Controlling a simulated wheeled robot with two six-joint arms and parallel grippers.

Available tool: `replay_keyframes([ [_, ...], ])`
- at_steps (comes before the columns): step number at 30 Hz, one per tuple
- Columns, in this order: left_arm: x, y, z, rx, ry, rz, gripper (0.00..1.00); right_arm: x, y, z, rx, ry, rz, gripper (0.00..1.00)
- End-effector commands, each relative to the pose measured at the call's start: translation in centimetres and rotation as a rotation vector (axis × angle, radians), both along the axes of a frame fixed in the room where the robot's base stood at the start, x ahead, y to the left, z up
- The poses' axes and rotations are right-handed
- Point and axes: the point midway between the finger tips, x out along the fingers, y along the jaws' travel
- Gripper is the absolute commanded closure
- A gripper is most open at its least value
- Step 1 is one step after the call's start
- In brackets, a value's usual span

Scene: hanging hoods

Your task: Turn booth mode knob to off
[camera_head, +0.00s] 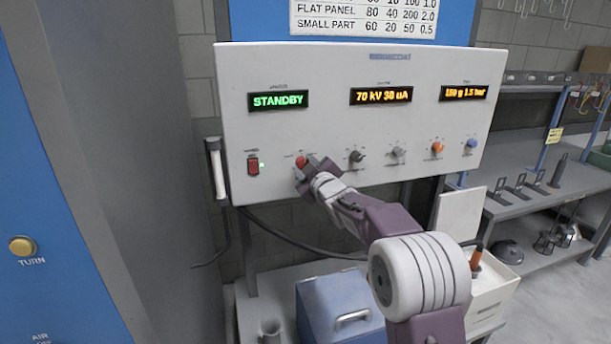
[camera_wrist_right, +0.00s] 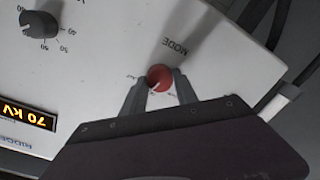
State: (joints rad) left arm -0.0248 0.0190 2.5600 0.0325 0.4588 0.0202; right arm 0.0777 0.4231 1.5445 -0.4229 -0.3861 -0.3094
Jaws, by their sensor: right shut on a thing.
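The white control panel (camera_head: 330,110) faces me, with a green display (camera_head: 278,100) reading STANDBY. The red booth mode knob (camera_head: 301,161) sits low on its left half. In the right wrist view the red knob (camera_wrist_right: 159,77) is beside the printed word MODE. My right gripper (camera_head: 308,171) reaches the knob from below right. In the right wrist view its fingers (camera_wrist_right: 160,88) are on either side of the knob and shut on it. They partly cover the markings around it, so the exact pointer setting is hard to read. My left gripper is not in view.
A dark knob (camera_head: 356,156), a grey knob (camera_head: 398,151), an orange knob (camera_head: 437,147) and a blue knob (camera_head: 471,144) are to the right. A blue box (camera_head: 340,308) stands below.

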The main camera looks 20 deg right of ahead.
Motion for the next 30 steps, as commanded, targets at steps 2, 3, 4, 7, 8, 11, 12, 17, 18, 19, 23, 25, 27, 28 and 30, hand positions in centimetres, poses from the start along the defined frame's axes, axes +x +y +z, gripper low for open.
replay_keyframes([
  [2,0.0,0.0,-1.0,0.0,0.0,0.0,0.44,0.0,0.0,-0.3,-0.054,-0.003,0.0,1.0],
  [3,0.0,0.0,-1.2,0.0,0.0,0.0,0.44,0.0,0.0,-0.3,-0.083,-0.004,0.0,1.0],
  [4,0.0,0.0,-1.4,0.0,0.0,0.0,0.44,0.0,0.1,-0.3,-0.101,-0.005,0.001,1.0],
  [7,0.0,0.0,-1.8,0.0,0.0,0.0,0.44,0.0,0.1,-0.3,-0.158,-0.006,0.0,1.0],
  [8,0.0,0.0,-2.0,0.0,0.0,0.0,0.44,0.0,0.1,-0.3,-0.174,-0.006,0.0,1.0],
  [11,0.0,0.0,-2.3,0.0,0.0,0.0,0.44,0.0,0.1,-0.2,-0.215,-0.007,0.0,1.0],
  [12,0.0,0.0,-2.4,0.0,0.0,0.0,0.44,0.0,0.1,-0.2,-0.228,-0.008,0.0,1.0],
  [17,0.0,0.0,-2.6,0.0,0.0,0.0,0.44,0.0,0.1,-0.1,-0.267,-0.008,0.001,1.0],
  [18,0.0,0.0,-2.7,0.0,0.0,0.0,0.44,0.0,0.1,-0.1,-0.272,-0.008,0.0,1.0],
  [19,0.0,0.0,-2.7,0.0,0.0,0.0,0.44,0.0,0.1,-0.1,-0.275,-0.008,0.0,1.0],
  [23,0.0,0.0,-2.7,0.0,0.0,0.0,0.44,0.0,0.1,0.0,-0.283,-0.008,0.0,1.0],
  [25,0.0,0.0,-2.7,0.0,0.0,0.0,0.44,0.0,0.1,0.0,-0.284,-0.008,0.0,1.0],
  [27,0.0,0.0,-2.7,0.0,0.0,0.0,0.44,0.0,0.1,0.0,-0.284,-0.008,0.0,1.0],
  [28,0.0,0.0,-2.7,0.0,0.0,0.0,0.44,0.0,0.1,0.0,-0.284,-0.008,0.0,1.0],
  [30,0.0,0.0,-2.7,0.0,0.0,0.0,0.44,0.0,0.1,0.0,-0.283,-0.008,0.0,1.0],
])
